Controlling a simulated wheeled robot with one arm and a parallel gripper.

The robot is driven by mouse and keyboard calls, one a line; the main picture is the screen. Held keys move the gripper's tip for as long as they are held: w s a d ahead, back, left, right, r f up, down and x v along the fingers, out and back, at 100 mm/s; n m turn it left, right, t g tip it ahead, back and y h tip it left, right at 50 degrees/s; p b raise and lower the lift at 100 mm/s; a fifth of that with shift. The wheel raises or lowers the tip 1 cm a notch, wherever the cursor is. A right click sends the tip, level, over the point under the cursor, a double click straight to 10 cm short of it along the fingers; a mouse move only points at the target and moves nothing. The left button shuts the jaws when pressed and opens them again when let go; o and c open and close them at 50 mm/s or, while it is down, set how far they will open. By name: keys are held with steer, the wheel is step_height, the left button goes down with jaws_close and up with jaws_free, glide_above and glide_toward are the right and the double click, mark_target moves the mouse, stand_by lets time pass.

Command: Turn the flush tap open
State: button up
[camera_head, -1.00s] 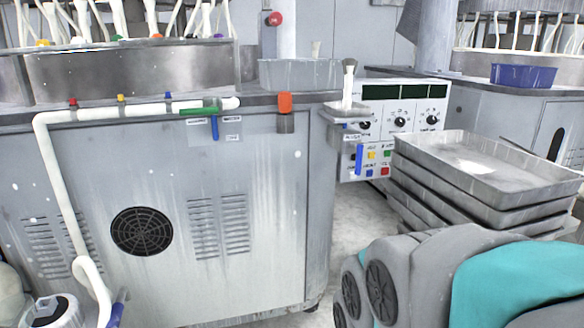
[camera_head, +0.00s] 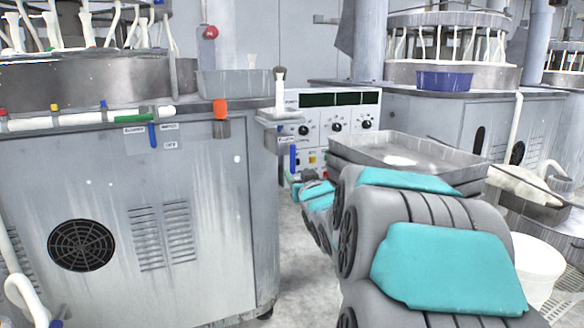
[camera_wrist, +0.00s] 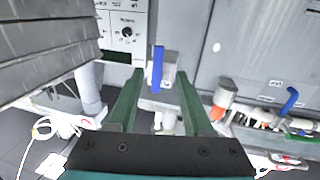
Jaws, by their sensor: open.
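A blue lever handle (camera_head: 293,157), apparently the flush tap's, hangs upright below a small label at the right corner of the grey cabinet, under a pale bracket. The label is too small to read surely. In the wrist view the blue handle (camera_wrist: 157,68) stands upright in front of a light grey tap body. My gripper (camera_wrist: 160,74) is open, with one green finger on either side of the handle in the picture. I see no contact and cannot tell whether the handle is between the fingers or beyond them. In the head view my arm hides the gripper's fingers.
A second blue lever (camera_head: 153,135) hangs on the cabinet front beside labels. An orange part (camera_head: 220,108) sits between the two levers. Stacked grey trays (camera_head: 440,155) stand right of the tap, close to my arm. A dial panel (camera_head: 335,118) is behind.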

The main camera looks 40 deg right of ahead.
mark_target(294, 165)
steer(key=shift+x, duration=4)
steer(key=shift+d+r, duration=0.15)
steer(key=shift+r, duration=0.05)
steer(key=shift+c, duration=0.2)
jaws_close()
